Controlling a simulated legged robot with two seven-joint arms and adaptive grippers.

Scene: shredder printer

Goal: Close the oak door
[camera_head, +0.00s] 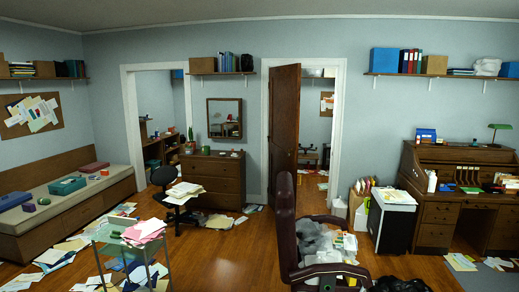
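The oak door (284,122) is a dark brown panelled door at the back wall. It stands ajar, swung out into this room from the white door frame (341,135), with its face seen at a steep angle. The room behind shows through the gap on its right. Its lower part is partly hidden behind the dark red chair (285,225). A handle cannot be made out clearly. Neither of my grippers shows in the head view.
The chair, heaped with papers and bags, stands in front of the door. A wire cart (128,250) and an office chair (176,195) stand left. A shredder bin (391,225) and a desk (440,205) stand right. Papers litter the floor; bare wood (225,262) shows in the middle.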

